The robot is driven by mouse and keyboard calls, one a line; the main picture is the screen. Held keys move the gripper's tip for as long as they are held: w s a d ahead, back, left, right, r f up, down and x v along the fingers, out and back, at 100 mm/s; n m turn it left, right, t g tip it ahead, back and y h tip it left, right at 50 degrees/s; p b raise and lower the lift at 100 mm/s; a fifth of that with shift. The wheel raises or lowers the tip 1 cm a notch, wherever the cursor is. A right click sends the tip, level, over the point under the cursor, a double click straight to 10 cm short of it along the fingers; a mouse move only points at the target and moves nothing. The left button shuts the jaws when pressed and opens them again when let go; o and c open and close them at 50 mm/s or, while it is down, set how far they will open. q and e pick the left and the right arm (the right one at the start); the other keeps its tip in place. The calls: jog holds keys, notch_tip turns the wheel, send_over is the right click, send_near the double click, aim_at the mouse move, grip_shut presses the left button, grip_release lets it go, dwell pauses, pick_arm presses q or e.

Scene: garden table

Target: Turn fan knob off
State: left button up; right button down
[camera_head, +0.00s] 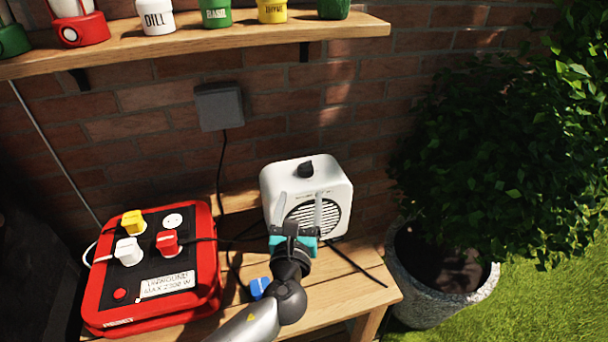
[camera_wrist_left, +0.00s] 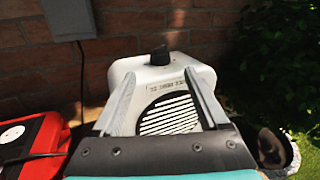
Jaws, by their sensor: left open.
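The white fan (camera_head: 335,183) stands on the wooden bench against the brick wall. Its black knob (camera_head: 305,169) sits on top, and a round dark grille is on its front. In the left wrist view the fan (camera_wrist_left: 127,72) is straight ahead, with the knob (camera_wrist_left: 159,55) above and beyond the fingertips. My left gripper (camera_head: 299,195) is open and empty in front of the fan, its two grey fingers pointing up towards the knob without reaching it. The fingers also show in the left wrist view (camera_wrist_left: 156,72). I cannot tell whether they touch the fan's front.
A red power box (camera_head: 208,262) with several plugs is at the left of the bench (camera_head: 345,295). A blue object (camera_head: 260,288) lies near my left arm. A shelf (camera_head: 200,44) with pots is above. A potted bush (camera_head: 405,300) stands right.

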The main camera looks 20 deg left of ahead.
aim_at(305, 173)
pick_arm(q)
jog(key=w, duration=0.3)
jog(key=w+a+b, duration=0.1)
jog(key=w, duration=0.2)
jog(key=w+a, duration=0.1)
jog(key=w, duration=0.2)
grip_shut()
dwell(0.5)
